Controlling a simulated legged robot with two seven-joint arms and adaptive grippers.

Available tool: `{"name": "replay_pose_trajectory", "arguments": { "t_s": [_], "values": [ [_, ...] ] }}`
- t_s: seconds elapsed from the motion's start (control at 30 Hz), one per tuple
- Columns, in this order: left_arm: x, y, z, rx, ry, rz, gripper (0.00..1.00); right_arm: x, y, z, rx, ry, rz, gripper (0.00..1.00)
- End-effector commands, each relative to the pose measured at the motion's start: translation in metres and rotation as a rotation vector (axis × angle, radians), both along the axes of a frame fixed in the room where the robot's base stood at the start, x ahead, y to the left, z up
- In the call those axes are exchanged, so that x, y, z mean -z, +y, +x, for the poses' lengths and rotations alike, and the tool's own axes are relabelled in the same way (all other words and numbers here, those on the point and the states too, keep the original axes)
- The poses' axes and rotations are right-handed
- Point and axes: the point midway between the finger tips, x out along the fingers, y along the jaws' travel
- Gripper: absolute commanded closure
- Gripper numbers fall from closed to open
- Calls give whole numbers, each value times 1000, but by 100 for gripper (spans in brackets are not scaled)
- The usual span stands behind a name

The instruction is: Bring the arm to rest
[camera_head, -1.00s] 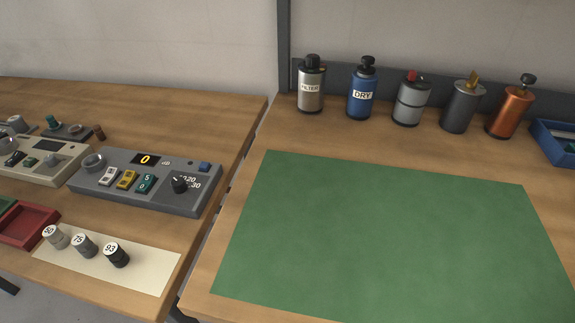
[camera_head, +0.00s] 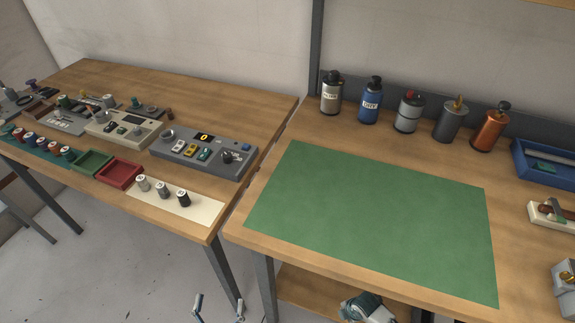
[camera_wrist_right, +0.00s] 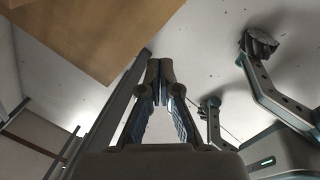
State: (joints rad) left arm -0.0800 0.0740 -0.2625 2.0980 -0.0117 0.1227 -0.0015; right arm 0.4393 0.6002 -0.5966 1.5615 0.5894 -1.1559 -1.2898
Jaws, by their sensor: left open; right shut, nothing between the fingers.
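My left gripper (camera_head: 219,308) shows at the bottom edge of the head view. Its two fingertips stand apart with nothing between them, over the floor and below the front edge of the left table (camera_head: 207,235). The rest of the left arm is out of the frame. My right gripper (camera_wrist_right: 160,66) shows in the right wrist view. Its fingers are together and empty, with a wooden surface (camera_wrist_right: 75,28) at the upper left and grey floor around.
The right table holds a bare green mat (camera_head: 375,215), several canisters (camera_head: 410,112) along the back and a blue tray (camera_head: 548,165) at the right. The left table carries a grey console (camera_head: 205,152), a red tray (camera_head: 120,172) and three knobs on a pale sheet (camera_head: 200,208).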

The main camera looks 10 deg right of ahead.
Motion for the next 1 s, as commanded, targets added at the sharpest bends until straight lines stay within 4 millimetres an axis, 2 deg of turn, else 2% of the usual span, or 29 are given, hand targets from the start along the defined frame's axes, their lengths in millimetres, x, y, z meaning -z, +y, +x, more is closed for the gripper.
{"name": "replay_pose_trajectory", "arguments": {
  "t_s": [0.03, 0.07, 0.1, 0.17, 0.2, 0.27, 0.3, 0.43, 0.5, 0.6, 0.7, 0.77, 1.0],
  "values": [
    [1, 2, 3, -6, 110, 41, 0, -31, 13, -9, 120, -20, 42, 100],
    [19, 4, 2, -11, 198, 67, 0, -35, 18, -18, 204, -21, 67, 100],
    [45, 8, -4, -16, 321, 101, 0, -40, 25, -33, 321, -18, 98, 100],
    [87, 17, -20, -26, 511, 152, 0, -45, 33, -58, 500, -6, 141, 100],
    [115, 25, -37, -32, 639, 184, 0, -47, 38, -78, 621, 7, 167, 100],
    [154, 37, -71, -40, 831, 231, 0, -48, 43, -111, 800, 31, 197, 100],
    [177, 45, -96, -44, 950, 258, 0, -49, 45, -133, 910, 46, 211, 100],
    [231, 71, -184, -56, 1283, 331, 0, -49, 49, -204, 1215, 95, 229, 100],
    [247, 82, -227, -58, 1420, 359, 0, -50, 50, -237, 1339, 114, 227, 100],
    [260, 93, -273, -61, 1561, 387, 0, -50, 50, -272, 1467, 132, 218, 100],
    [267, 99, -301, -62, 1640, 402, 0, -50, 50, -291, 1538, 140, 213, 100],
    [269, 101, -309, -63, 1662, 407, 0, -49, 50, -298, 1557, 142, 209, 100],
    [269, 101, -309, -62, 1665, 407, 0, -49, 50, -298, 1559, 142, 209, 100]
  ]
}}
